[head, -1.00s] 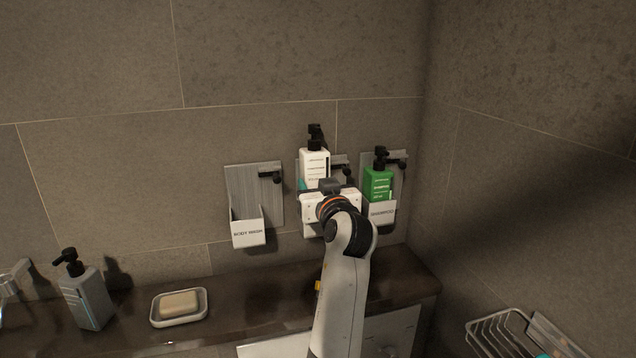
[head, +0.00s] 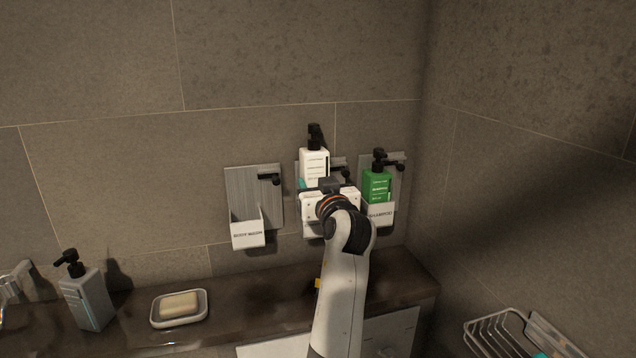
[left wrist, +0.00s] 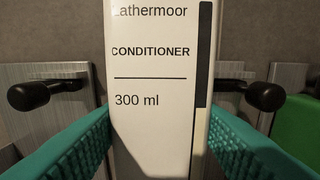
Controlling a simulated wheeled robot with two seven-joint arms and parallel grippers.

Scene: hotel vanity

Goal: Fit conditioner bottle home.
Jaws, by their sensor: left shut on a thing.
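The conditioner bottle (head: 314,165) is white with a black pump and stands about upright at the middle wall holder. Its label fills the centre of the left wrist view (left wrist: 150,75). My left gripper (head: 308,187) is shut on the bottle, with teal ribbed fingers (left wrist: 157,130) on both its sides. The middle holder's backplate (head: 338,163) shows only in part beside the bottle. My gripper and arm hide most of that holder and the bottle's base, so I cannot tell how the bottle sits in it. My right gripper is not in view.
The body wash holder (head: 247,232) at left is empty. A green shampoo bottle (head: 376,186) stands in the right holder (head: 381,214), close to my gripper. A grey pump bottle (head: 88,300) and a soap dish (head: 157,320) are on the counter. A wire basket (head: 490,325) hangs at right.

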